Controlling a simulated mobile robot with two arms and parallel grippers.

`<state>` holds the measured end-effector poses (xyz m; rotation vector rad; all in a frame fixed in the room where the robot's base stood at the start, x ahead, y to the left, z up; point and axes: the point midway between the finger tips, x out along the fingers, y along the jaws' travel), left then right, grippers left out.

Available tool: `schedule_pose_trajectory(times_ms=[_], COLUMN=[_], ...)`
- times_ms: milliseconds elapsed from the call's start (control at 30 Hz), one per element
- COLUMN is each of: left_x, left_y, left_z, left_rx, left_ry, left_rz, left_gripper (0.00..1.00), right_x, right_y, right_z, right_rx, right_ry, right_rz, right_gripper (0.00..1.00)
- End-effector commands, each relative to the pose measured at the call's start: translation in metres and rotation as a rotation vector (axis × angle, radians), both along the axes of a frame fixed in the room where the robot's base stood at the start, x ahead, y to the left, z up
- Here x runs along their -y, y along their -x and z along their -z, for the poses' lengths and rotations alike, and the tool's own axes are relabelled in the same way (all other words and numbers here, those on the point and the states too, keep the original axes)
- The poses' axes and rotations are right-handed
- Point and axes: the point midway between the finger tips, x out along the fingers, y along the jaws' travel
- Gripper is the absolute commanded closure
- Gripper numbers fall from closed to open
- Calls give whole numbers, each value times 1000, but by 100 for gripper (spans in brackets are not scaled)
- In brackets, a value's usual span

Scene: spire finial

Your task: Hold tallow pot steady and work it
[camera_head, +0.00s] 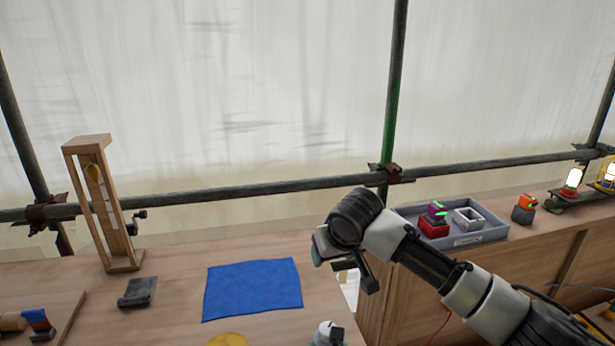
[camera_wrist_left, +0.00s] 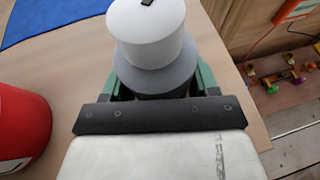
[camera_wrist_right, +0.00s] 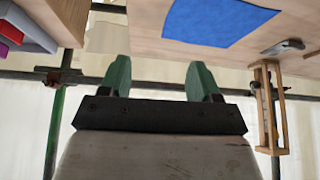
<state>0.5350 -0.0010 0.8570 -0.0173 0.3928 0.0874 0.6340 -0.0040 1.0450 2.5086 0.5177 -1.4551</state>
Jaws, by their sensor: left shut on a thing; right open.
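A white round pot with a grey lower part and a small dark mark on top, which I take for the tallow pot (camera_wrist_left: 150,35), stands between the green fingers of my left gripper (camera_wrist_left: 160,85). The fingers are shut on its grey lower part. A white rounded top at the bottom edge of the head view (camera_head: 327,330) looks like the same pot. My right gripper (camera_wrist_right: 160,80) is open and empty, raised above the bench by the scaffold rail. It also shows in the head view (camera_head: 322,248), with its arm coming from the right.
A blue cloth (camera_head: 252,289) lies flat on the bench (camera_head: 180,270). A wooden frame with a crank (camera_head: 110,205) stands at left, a dark block (camera_head: 138,292) near it. A red container (camera_wrist_left: 22,125) is beside my left gripper. A grey tray (camera_head: 480,238) holds coloured blocks at right.

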Motion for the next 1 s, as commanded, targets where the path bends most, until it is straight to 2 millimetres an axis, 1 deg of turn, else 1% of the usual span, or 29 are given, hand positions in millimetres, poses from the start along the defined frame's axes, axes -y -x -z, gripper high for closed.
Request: schedule_pose_trajectory(times_ms=[33,233,467,500,1000], left_x=[-1,-1,-1,-1,0], left_y=[0,0,0,0,0], left_z=[1,1,1,2,1], left_rx=[-2,-2,-3,-3,-2], left_ry=[-2,-2,-1,-1,-1], left_rz=[-1,-1,-1,-1,-1], left_gripper=[67,67,67,67,67], right_x=[-3,-6,-5,-3,-4], right_y=[10,50,95,96,95], right_z=[1,2,-5,6,107], right_rx=[-47,-238,-445,-451,-445], right_ry=[29,147,286,288,283], right_rz=[-27,-145,-314,-313,-306], right_gripper=[37,37,37,37,37])
